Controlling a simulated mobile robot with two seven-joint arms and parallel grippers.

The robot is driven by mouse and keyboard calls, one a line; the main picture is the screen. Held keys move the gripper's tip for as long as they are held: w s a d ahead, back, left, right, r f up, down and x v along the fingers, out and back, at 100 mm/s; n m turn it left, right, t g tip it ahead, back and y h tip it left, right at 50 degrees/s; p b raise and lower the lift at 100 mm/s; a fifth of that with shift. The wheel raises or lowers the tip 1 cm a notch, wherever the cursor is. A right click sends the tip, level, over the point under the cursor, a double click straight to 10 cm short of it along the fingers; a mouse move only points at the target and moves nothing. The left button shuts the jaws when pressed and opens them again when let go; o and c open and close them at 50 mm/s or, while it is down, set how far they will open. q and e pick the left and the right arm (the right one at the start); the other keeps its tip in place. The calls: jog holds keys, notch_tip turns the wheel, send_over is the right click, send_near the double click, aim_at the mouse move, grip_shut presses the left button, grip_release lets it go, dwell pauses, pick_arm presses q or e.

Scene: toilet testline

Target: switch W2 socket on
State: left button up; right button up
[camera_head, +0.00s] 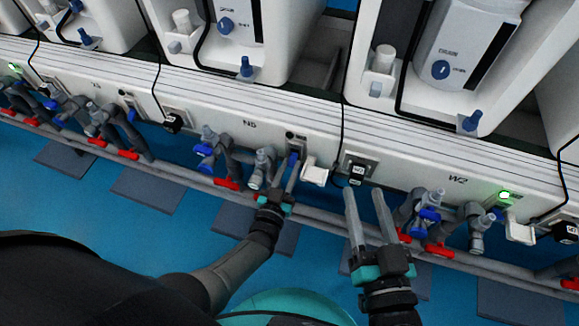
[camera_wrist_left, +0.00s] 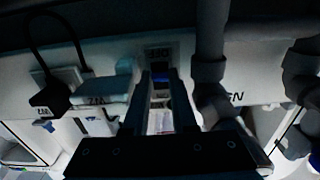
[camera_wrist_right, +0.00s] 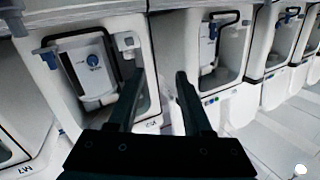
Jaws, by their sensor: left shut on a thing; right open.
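My left gripper (camera_head: 292,166) is at another switch box, right of a label with N and an unclear figure. Its fingers are shut on a blue switch (camera_head: 293,157). The left wrist view shows this blue switch (camera_wrist_left: 162,78) between the fingers, with small OFF-like lettering by it. My right gripper (camera_head: 364,190) is open and empty in front of the panel.
A black plug (camera_head: 357,170) with a small tag sits between the grippers; its lettering is unclear. A white cover (camera_head: 315,174) is right of my left gripper. Grey pipes with red and blue valves (camera_head: 428,213) run along the panel. White toilet stations (camera_head: 450,45) stand behind.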

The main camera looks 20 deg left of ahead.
pick_arm(q)
grip_shut()
